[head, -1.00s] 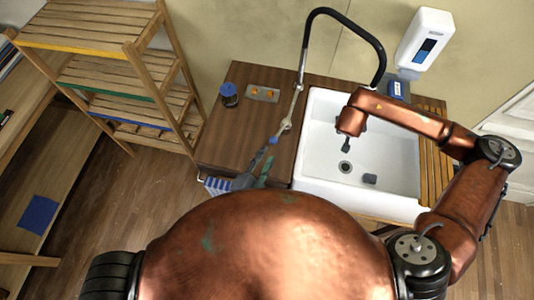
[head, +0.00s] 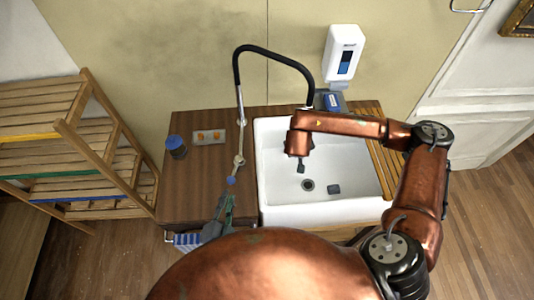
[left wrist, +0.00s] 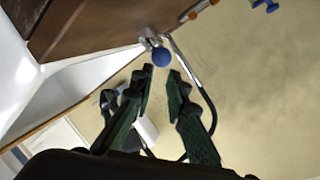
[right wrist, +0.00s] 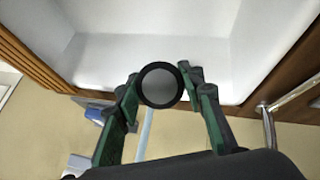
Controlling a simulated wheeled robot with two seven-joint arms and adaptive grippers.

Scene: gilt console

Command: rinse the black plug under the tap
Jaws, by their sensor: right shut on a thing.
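The black plug (right wrist: 160,85) is a round disc with a grey face, held between the fingertips of my right gripper (right wrist: 157,84). In the head view my right gripper (head: 301,167) points down over the white sink (head: 283,208), above its drain. A pale bluish strip (right wrist: 147,130), perhaps water, shows behind the plug. The tap has a tall black spout (head: 268,48); my right arm hides its outlet. The tap's blue knob (head: 231,181) also shows in the left wrist view (left wrist: 161,57). My left gripper (head: 223,208) is open just short of it, fingers apart (left wrist: 166,85).
A soap dispenser (head: 343,54) hangs on the wall. A slatted shelf (head: 70,150) stands left.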

